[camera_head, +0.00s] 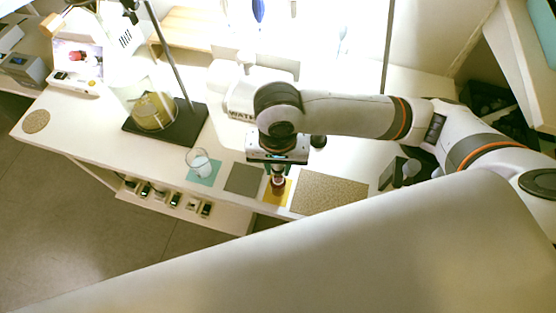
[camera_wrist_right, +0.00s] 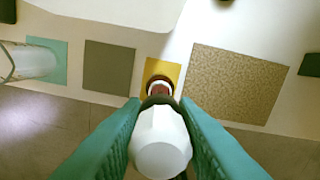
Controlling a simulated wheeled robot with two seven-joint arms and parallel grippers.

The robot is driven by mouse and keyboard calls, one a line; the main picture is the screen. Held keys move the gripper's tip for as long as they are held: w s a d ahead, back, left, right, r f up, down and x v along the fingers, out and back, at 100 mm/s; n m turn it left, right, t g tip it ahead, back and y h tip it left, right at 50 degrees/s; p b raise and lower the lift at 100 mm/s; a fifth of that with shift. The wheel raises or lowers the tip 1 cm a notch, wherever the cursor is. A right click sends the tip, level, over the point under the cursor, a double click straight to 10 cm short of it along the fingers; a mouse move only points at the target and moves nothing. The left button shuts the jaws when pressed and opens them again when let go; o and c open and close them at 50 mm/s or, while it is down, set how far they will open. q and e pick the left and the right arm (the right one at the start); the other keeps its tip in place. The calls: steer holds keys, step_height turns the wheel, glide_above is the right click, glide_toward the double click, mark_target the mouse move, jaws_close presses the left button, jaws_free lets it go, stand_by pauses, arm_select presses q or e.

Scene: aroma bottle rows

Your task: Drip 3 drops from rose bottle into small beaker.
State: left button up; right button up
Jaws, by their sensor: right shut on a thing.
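The rose bottle (camera_head: 278,187), small and dark red, stands on the yellow mat (camera_head: 270,197) near the table's front edge. It also shows in the right wrist view (camera_wrist_right: 158,80), partly hidden behind the white dropper top. My right gripper (camera_head: 277,168) points down over the bottle. Its green fingers (camera_wrist_right: 160,125) are shut on the white dropper top (camera_wrist_right: 160,142). I cannot tell whether the top is seated in the bottle or lifted from it. The small clear beaker (camera_head: 199,162) stands upright on the teal mat (camera_head: 205,177) to the left. My left gripper is not in view.
A grey mat (camera_head: 244,179) lies bare between the beaker and the bottle. A speckled brown mat (camera_head: 328,192) lies right of the bottle. A stand with a dark base (camera_head: 185,131) and a round flask (camera_head: 154,111) is at the left. Small bottles line a lower shelf.

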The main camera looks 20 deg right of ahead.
mark_target(278, 180)
steer(key=shift+f+b, duration=0.4)
steer(key=shift+f, duration=1.65)
steer(key=o, duration=0.3)
stand_by(1.1)
step_height(278, 180, up, 9)
steer(key=p, duration=1.2)
steer(key=shift+f, duration=0.15)
